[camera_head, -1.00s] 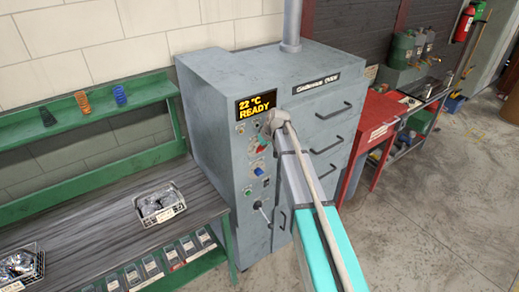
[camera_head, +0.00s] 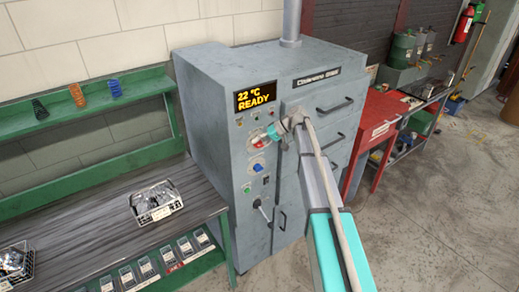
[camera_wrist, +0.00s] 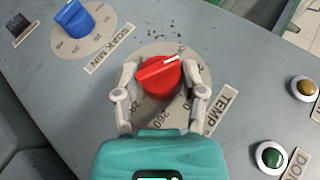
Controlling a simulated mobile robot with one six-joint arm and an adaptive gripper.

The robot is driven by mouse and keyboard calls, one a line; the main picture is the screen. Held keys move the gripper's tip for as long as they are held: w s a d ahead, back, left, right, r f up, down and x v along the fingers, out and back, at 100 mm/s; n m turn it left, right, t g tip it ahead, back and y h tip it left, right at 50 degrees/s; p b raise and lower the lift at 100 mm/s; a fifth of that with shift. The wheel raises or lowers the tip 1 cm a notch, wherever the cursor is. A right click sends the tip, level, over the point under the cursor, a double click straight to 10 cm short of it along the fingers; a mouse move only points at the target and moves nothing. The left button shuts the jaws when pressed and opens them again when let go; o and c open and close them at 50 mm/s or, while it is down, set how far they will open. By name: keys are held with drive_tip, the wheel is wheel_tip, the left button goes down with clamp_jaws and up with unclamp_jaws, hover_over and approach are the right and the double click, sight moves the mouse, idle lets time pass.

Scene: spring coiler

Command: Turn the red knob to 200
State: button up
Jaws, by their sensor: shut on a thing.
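The red knob (camera_wrist: 158,78) sits on a round beige dial plate labelled TEMP in the wrist view. Its white pointer line lies at the upper right, near the "OFF" mark. My gripper (camera_wrist: 160,80) has a finger on each side of the knob and is shut on it. The dial's 200 and 260 marks show below the knob, between the fingers and the teal gripper body. In the head view the red knob (camera_head: 259,143) shows just left of my gripper (camera_head: 275,132) on the grey oven's front.
The oven display (camera_head: 256,100) reads 22 °C READY. A blue SOAK MIN knob (camera_wrist: 74,19) is to the left of the red one in the wrist view. A green button (camera_wrist: 270,156) and a yellow one (camera_wrist: 303,88) are at right. A green bench (camera_head: 110,235) stands left of the oven.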

drive_tip(key=shift+d+f+m+g+y+b, duration=0.1)
drive_tip(key=shift+m+g+y+b, duration=0.2)
drive_tip(key=shift+y+b, duration=0.65)
drive_tip(key=o, duration=1.1)
drive_tip(key=shift+r+h+p, duration=0.2)
drive_tip(key=shift+h+p, duration=0.15)
drive_tip(key=shift+p, duration=0.2)
